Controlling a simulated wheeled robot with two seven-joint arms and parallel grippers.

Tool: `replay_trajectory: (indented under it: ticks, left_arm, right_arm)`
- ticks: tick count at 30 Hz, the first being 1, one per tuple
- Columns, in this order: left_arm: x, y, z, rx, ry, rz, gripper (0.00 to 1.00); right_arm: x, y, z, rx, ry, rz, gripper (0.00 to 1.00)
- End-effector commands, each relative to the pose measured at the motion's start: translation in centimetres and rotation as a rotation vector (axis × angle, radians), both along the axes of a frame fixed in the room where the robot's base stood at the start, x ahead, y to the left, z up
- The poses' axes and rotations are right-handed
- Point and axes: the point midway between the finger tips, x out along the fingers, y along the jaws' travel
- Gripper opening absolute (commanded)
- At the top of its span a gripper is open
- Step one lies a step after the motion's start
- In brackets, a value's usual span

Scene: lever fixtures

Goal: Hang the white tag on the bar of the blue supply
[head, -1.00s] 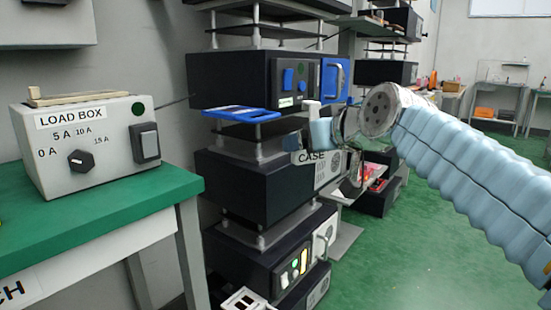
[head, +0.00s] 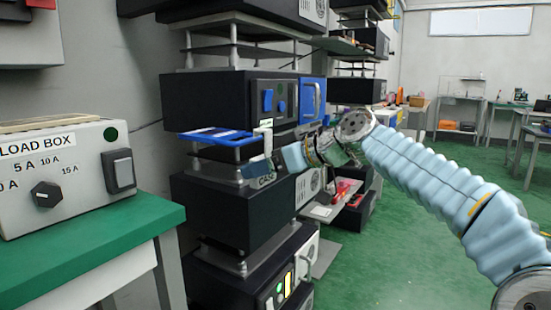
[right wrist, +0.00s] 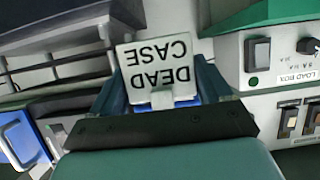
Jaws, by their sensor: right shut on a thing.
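The blue supply (head: 285,98) is a black box with a blue front panel, in the rack in the middle of the head view. Its bar (head: 317,101) is an upright handle at the panel's right side; the panel (right wrist: 22,138) also shows at lower left in the right wrist view. My right gripper (head: 262,165) is below and in front of the supply, shut on the white tag (right wrist: 155,62). Tag and bar are apart. My left gripper is not in view.
A blue flat frame (head: 215,135) juts out below the supply, left of my gripper. More black boxes (head: 225,215) stand below. A load box (head: 65,175) sits on a green bench at left. Green floor (head: 395,240) is open at right.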

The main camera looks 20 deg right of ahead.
Motion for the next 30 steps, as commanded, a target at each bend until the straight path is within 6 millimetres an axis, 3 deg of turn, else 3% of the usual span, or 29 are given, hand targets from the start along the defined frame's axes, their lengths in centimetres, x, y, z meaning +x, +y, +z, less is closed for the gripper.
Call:
replay_trajectory:
  ticks: [13,15,18,30]
  left_arm:
    - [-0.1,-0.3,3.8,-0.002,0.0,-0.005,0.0]
    - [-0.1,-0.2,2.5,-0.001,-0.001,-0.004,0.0]
    - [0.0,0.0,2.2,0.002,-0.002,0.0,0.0]
    - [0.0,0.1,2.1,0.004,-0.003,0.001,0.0]
  right_arm:
    - [3.1,2.5,0.3,0.001,0.002,0.0,0.49]
    - [3.0,2.4,-0.7,0.0,0.0,-0.001,0.49]
    - [3.0,2.4,-1.0,0.0,0.0,-0.001,0.49]
    - [3.0,2.4,-1.0,0.0,0.0,-0.001,0.49]
